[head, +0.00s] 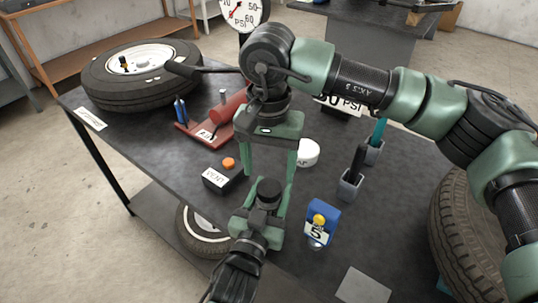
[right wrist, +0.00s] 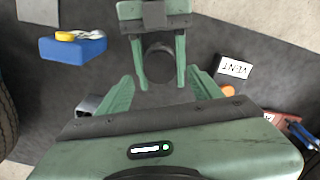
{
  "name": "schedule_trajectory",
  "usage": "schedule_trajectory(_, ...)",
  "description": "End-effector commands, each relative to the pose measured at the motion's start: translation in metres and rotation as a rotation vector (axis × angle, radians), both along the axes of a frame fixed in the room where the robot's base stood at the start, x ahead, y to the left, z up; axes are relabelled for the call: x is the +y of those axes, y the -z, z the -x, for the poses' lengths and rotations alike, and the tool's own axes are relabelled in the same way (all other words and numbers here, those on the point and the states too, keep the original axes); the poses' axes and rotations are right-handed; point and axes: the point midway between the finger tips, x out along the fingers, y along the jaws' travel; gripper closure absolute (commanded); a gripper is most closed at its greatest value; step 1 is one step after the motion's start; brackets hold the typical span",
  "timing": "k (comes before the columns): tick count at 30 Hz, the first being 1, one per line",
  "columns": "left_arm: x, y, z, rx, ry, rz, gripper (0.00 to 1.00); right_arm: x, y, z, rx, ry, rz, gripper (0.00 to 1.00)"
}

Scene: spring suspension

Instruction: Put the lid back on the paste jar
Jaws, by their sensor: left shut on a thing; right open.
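My left gripper (head: 266,188) comes up from the bottom of the head view and is shut on a dark round thing (head: 268,192). This dark thing also shows between the left fingers in the right wrist view (right wrist: 160,65); whether it is the paste jar or its lid I cannot tell. My right gripper (head: 270,160) points down over it, open and empty; its spread fingers show in the right wrist view (right wrist: 160,92). A white round thing (head: 308,151) with partly hidden lettering sits on the table just right of the grippers, perhaps the lid or jar.
On the dark table (head: 160,140) are a black VENT block (head: 222,178) with an orange knob, a blue box (head: 322,217) marked 5, holders (head: 349,186) with upright tools and a red stand (head: 205,135). A wheel (head: 140,75) lies back left. A tyre stands at the right.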

Motion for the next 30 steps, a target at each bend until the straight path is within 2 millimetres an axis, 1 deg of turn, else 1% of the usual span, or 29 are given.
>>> schedule_trajectory(1,0.0,0.0,0.0,-0.001,0.0,0.0,1.0,0.0,0.01,0.001,0.003,0.0,0.001,0.35)
schedule_trajectory(3,0.0,0.0,0.0,-0.001,0.0,0.0,1.0,0.0,0.02,0.001,0.003,0.0,0.0,0.35)
schedule_trajectory(9,0.0,-0.001,0.0,-0.001,0.0,0.0,1.0,0.0,0.043,0.0,0.001,0.001,0.001,0.35)
schedule_trajectory(14,0.0,0.0,0.0,-0.001,0.0,0.0,1.0,0.0,0.048,0.0,0.0,0.001,0.0,0.35)
schedule_trajectory(21,0.0,0.0,0.0,-0.001,0.0,0.0,1.0,0.0,0.049,0.0,0.0,0.001,-0.001,0.35)
schedule_trajectory(23,0.0,0.0,0.0,-0.001,0.0,0.0,1.0,0.0,0.049,0.0,0.0,0.001,0.0,0.51)
schedule_trajectory(24,0.0,0.0,0.0,-0.001,0.0,0.0,1.0,0.0,0.049,0.0,0.0,0.001,0.0,0.62)
schedule_trajectory(26,0.0,0.0,0.0,-0.001,0.0,0.0,1.0,0.0,0.049,0.0,0.0,0.001,0.0,0.79)
schedule_trajectory(27,0.0,0.0,0.0,-0.001,0.0,0.0,1.0,0.0,0.049,0.0,0.0,0.001,0.0,0.9)
schedule_trajectory(28,0.0,0.0,0.0,-0.001,0.0,0.0,1.0,0.0,0.049,0.0,0.0,0.001,0.0,0.99)
schedule_trajectory(30,0.0,0.0,0.0,-0.001,0.0,0.0,1.0,0.0,0.049,0.0,0.0,0.004,0.0,1.0)
